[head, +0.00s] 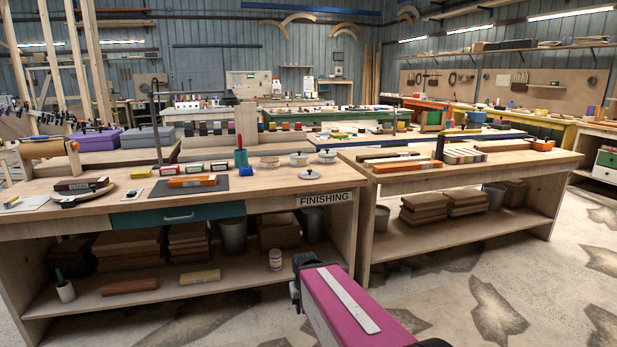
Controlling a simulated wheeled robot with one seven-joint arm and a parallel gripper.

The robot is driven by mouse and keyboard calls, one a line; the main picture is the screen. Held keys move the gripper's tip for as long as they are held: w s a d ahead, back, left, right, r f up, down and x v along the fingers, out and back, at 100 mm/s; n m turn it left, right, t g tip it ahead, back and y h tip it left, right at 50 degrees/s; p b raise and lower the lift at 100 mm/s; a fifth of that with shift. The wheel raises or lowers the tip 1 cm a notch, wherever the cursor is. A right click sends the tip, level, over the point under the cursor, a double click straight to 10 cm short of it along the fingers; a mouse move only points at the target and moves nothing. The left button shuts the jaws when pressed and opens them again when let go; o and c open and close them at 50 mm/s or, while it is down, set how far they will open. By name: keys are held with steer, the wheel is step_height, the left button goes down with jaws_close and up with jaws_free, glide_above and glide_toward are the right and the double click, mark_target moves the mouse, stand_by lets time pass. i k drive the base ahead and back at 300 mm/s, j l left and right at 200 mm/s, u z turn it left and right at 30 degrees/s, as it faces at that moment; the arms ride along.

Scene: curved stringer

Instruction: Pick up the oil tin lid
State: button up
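Several small round items stand at the right end of the finishing bench (130,205). A pale flat lid-like disc with a small dark knob (313,175) lies near the front edge, above the FINISHING label. A white dish or tin with a dark top (326,157) stands behind it. A white round tin (299,159) and a tan round dish (269,162) stand to the left. I cannot tell for sure which is the oil tin lid. My magenta arm link rises from the bottom edge in front of the bench. I see no gripper fingers.
A second bench (460,165) stands to the right across a narrow gap. Open concrete floor (480,270) lies at right.

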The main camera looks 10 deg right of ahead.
mark_target(310, 175)
steer(key=i+j+z, duration=0.25)
steer(key=i+z, duration=0.15)
steer(key=i+j+z, duration=0.4)
